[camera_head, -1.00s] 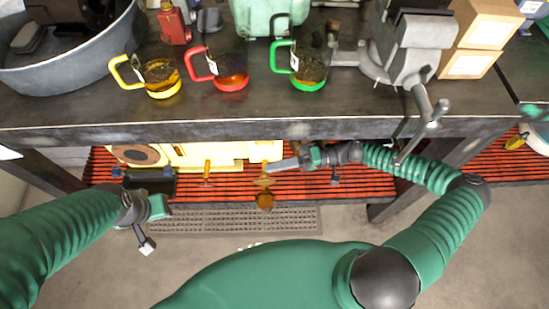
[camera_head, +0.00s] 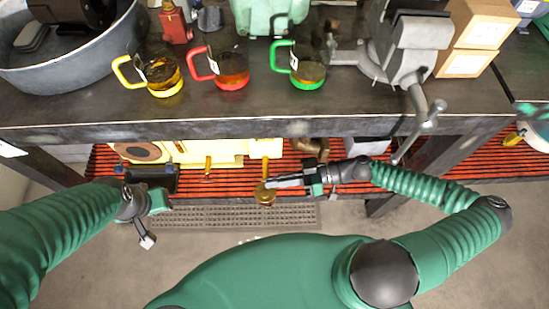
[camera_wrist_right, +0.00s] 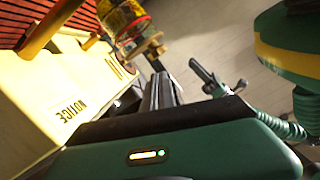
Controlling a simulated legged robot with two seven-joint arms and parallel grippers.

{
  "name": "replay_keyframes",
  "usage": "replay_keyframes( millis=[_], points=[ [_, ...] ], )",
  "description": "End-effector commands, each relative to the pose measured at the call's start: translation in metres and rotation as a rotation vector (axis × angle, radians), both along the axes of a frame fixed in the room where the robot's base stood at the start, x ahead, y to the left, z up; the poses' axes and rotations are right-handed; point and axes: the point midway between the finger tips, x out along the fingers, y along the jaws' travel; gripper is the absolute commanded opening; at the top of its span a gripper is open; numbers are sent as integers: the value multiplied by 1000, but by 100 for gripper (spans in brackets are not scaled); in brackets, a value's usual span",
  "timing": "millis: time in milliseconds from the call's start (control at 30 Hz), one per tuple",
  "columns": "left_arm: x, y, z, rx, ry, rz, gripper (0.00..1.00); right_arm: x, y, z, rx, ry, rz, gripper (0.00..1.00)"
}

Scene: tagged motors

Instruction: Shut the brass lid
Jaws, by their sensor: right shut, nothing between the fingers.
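The brass lid (camera_head: 264,193) shows in the head view as a round brass piece below the front of the cream machine (camera_head: 226,153). It appears to lie over the oil cup, whose body is mostly hidden from above. In the right wrist view the glass cup (camera_wrist_right: 122,18) has coloured bands, with a brass fitting (camera_wrist_right: 150,47) beside it. My right gripper (camera_head: 270,184) is shut and empty, its fingertips at the lid's right edge; contact is unclear. The fingers also show in the wrist view (camera_wrist_right: 159,80). My left gripper (camera_head: 147,241) hangs away at the left; its jaw state is unclear.
The dark bench (camera_head: 240,110) overhangs the red slatted shelf (camera_head: 340,183) that holds the machine. Brass handles (camera_head: 208,166) stick out from the machine's front. Mugs, a vise (camera_head: 412,50) and boxes stand on the bench. The floor in front is open.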

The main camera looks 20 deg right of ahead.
Motion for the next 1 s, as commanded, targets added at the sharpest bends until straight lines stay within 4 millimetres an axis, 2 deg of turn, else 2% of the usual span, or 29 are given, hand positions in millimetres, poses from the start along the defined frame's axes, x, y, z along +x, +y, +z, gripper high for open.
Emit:
replay_keyframes(
  millis=[367, 1000],
  points=[
    [0, 0, -14, 0, 0, 0, 32, -14, 4, -11, -75, -268, -1, 0],
    [0, 0, -18, 0, 0, 0, 32, -20, 6, -16, -75, -261, 0, 0]
  ],
)
